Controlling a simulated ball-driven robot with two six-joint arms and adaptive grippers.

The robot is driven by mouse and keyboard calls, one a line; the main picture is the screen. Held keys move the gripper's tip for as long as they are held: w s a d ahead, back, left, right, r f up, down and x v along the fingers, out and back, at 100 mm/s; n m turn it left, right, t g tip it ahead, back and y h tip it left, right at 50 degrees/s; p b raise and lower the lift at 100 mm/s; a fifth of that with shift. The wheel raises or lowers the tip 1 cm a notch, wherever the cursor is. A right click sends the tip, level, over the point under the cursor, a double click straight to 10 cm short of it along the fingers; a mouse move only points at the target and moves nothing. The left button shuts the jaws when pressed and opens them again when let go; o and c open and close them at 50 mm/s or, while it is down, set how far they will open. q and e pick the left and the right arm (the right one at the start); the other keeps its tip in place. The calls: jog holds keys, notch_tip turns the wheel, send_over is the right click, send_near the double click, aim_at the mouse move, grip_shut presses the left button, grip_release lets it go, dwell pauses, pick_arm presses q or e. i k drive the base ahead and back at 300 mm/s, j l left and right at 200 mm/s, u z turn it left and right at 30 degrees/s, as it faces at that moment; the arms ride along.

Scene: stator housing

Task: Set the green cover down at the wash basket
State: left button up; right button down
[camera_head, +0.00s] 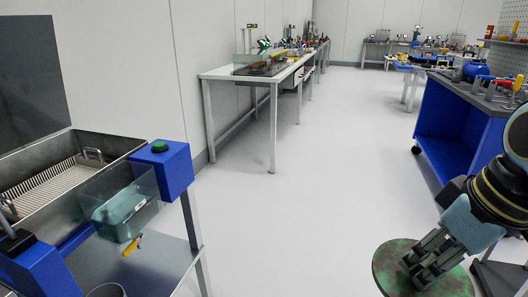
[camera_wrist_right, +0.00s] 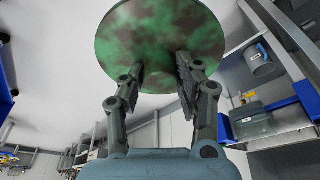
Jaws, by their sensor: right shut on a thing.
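The green cover (camera_head: 400,275) is a round disc with mottled green and brown patches, at the bottom right of the head view. My right gripper (camera_head: 425,268) is shut on it and holds it up in the air, clear of any surface. In the right wrist view the cover (camera_wrist_right: 160,40) fills the top middle, between the fingertips of the right gripper (camera_wrist_right: 160,75). The wash basket (camera_head: 60,183) is a ribbed wire basket with handles inside a metal basin at the left of the head view, far from the cover. My left gripper is not in view.
The basin's washing station has blue housings (camera_head: 174,170), a green button (camera_head: 159,146), a clear tank (camera_head: 120,205) and a lower metal shelf. A long workbench (camera_head: 258,78) stands along the back wall. A blue cart (camera_head: 450,130) stands at right. The middle floor is clear.

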aim_at(61, 192)
jog(key=i+u, duration=0.15)
jog(key=u, duration=0.25)
jog(key=i+u, duration=0.15)
jog(key=u, duration=0.25)
jog(key=i+u, duration=0.15)
jog(key=u, duration=0.25)
jog(key=i+l+u, duration=0.1)
jog(key=u, duration=0.35)
jog(key=i+l+u, duration=0.1)
jog(key=u, duration=0.3)
jog(key=i+l+u, duration=0.15)
jog(key=u, duration=0.2)
jog(key=i+l+u, duration=0.15)
jog(key=u, duration=0.25)
jog(key=i+l+u, duration=0.1)
jog(key=l+u, duration=0.25)
